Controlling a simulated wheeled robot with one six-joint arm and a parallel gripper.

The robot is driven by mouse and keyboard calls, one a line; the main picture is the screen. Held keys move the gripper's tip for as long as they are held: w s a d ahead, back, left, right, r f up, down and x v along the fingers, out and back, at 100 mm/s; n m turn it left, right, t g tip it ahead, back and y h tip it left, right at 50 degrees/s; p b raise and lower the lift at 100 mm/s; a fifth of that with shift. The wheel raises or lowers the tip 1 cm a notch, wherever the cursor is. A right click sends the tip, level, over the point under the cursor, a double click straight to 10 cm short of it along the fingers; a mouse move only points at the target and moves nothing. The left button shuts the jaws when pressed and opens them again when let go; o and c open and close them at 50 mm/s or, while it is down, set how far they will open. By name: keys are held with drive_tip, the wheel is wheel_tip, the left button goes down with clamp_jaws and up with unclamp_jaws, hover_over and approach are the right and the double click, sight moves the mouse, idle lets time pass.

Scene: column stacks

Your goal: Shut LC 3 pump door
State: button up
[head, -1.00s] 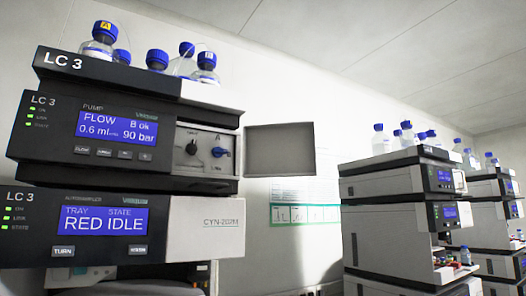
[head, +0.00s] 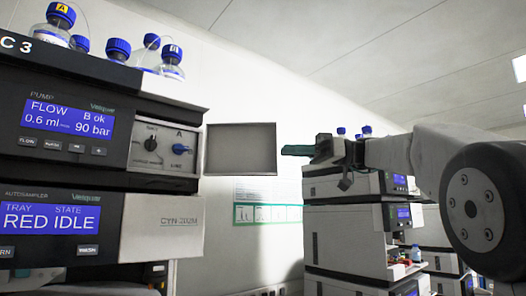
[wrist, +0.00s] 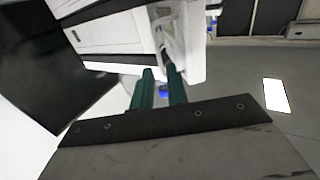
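The LC 3 pump (head: 60,118) is the upper dark unit of the near stack at the left of the head view. Its door (head: 240,150) is a grey panel standing wide open to the right, leaving the bay with its knobs (head: 163,146) exposed. My gripper (head: 298,150) is just right of the door's free edge, pointing left; I cannot tell whether it touches. The wrist view shows its two green fingers (wrist: 159,88) with a narrow gap and nothing held. A large dark panel (wrist: 45,70) fills the left there; I cannot tell whether it is the door.
The autosampler (head: 60,215) with its light front panel is below the pump. Blue-capped bottles (head: 118,52) stand on top of the stack. Another instrument stack (head: 345,225) stands behind my arm at the right. A chart (head: 268,214) hangs on the wall below the door.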

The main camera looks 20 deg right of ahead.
sight(263, 149)
drive_tip(key=x, duration=0.7)
drive_tip(key=shift+a, duration=0.3)
clamp_jaws()
